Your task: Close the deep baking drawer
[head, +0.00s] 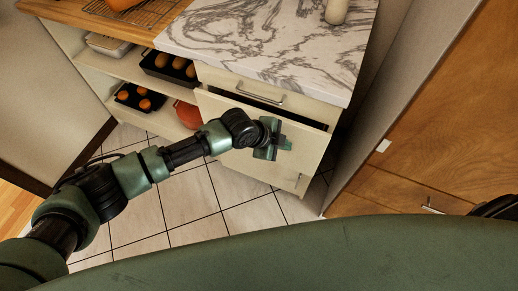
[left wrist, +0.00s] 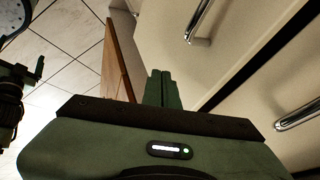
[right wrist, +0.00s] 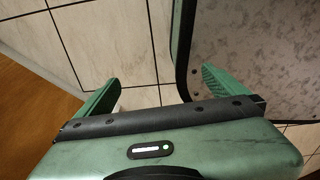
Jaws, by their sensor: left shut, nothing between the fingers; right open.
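The deep drawer (head: 228,118) is cream-fronted and stands partly pulled out below a shallower drawer with a bar handle (head: 262,94). A dark gap shows behind its top edge. My left gripper (head: 273,140) is in front of the drawer's face; I cannot tell whether it touches. In the left wrist view its fingers (left wrist: 163,88) are together and empty, with the cream front, the dark gap and two bar handles to the right. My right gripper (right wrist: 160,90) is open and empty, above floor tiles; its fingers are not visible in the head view.
A marble counter (head: 265,40) tops the drawers. Open shelves to the left hold dark baking trays (head: 140,97) and a red pot (head: 188,114). A wooden cabinet (head: 440,130) stands at right. Tiled floor (head: 190,205) lies free in front.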

